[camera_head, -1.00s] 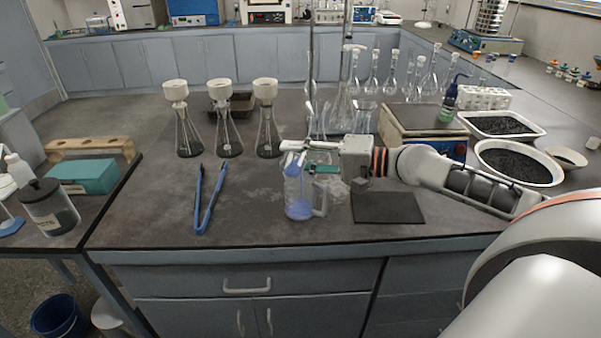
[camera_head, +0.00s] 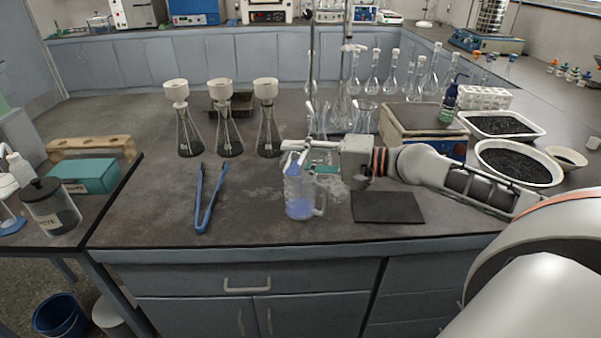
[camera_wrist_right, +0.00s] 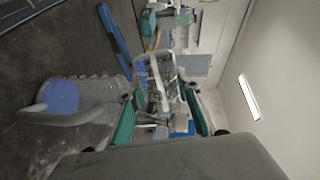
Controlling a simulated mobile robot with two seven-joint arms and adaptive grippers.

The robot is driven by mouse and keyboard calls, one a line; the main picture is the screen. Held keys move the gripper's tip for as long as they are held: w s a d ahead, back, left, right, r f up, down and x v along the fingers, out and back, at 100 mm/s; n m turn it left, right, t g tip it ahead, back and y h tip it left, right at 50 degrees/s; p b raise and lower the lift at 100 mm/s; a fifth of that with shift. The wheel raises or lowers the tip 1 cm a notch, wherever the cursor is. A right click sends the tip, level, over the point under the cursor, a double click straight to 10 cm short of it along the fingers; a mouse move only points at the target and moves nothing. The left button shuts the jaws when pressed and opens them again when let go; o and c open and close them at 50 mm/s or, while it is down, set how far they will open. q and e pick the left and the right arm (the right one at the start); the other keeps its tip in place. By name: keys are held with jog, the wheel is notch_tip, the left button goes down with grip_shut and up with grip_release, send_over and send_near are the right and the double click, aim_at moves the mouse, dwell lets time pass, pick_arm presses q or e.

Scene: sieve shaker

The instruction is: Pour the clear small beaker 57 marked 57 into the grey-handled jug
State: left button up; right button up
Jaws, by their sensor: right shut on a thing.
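The grey-handled jug (camera_head: 299,203) stands upright on the bench front, clear-walled with blue contents low inside and its handle to the right. In the right wrist view the jug (camera_wrist_right: 88,94) lies at the left with blue inside. My right gripper (camera_head: 309,156) is just above the jug, shut on the clear small beaker (camera_head: 294,159). The beaker is tipped over the jug's mouth, and blue shows at the mouth. The beaker also shows between the green finger pads in the right wrist view (camera_wrist_right: 162,72). Its mark is not readable. My left gripper is out of view.
Blue tongs (camera_head: 207,200) lie left of the jug, with flasks carrying white funnels (camera_head: 228,130) behind. A dark mat (camera_head: 387,208) lies to the right. Glass flasks (camera_head: 372,75), a balance-like box (camera_head: 420,125) and trays of dark grains (camera_head: 515,163) stand behind and right.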

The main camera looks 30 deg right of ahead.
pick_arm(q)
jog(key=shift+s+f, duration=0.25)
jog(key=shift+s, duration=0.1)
pick_arm(e)
jog(key=shift+f+m, duration=0.2)
jog(key=shift+m, duration=0.1)
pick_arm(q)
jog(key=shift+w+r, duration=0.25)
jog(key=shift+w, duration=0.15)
pick_arm(e)
jog(key=shift+w+d+f+m, duration=0.1)
jog(key=shift+f+m, duration=0.1)
jog(key=shift+m, duration=0.1)
dwell(0.3)
